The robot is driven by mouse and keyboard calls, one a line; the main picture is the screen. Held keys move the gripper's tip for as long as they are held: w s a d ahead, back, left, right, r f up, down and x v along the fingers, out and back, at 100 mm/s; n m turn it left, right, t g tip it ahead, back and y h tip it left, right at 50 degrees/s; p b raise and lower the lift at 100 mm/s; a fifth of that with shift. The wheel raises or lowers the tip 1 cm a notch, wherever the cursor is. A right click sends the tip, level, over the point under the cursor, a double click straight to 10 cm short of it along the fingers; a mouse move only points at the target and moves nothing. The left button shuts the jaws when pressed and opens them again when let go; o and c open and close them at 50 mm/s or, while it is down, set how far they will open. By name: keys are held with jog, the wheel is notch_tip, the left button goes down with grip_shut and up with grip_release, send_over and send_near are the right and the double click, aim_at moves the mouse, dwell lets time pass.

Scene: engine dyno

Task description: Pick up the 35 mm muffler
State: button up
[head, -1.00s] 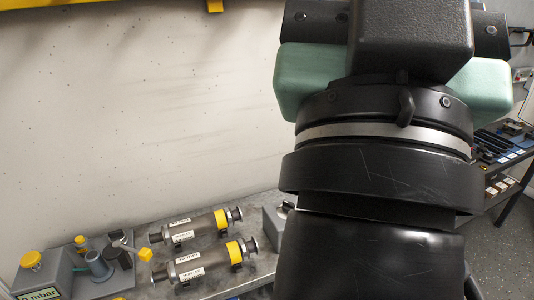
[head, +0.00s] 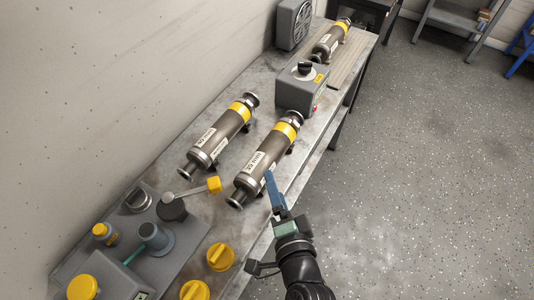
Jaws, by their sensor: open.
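Two grey metal mufflers with yellow bands and white labels lie side by side on the bench, the left one (head: 220,136) and the right one (head: 263,162). A third similar muffler (head: 331,41) lies at the far end. The labels are too small and tilted for me to read surely, so I cannot tell which is the 35 mm one. My gripper (head: 269,174), with blue fingers, is open and empty. In the picture its fingertips are beside the near right side of the right muffler; whether they touch it is unclear.
A grey box with a black knob (head: 302,88) stands beyond the two near mufflers. A grey fixture (head: 120,248) with a yellow-tipped lever (head: 214,185) is at the near left. Yellow knobs (head: 220,257) sit at the near edge. The floor to the right (head: 430,170) is clear.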

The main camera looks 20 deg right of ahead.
aim_at(269, 154)
jog(key=x, duration=0.8)
jog(key=d+x, duration=0.1)
jog(key=x, duration=0.3)
jog(key=shift+w+f+b, duration=0.25)
jog(key=shift+b, duration=0.1)
grip_shut()
jog(key=shift+r, duration=0.15)
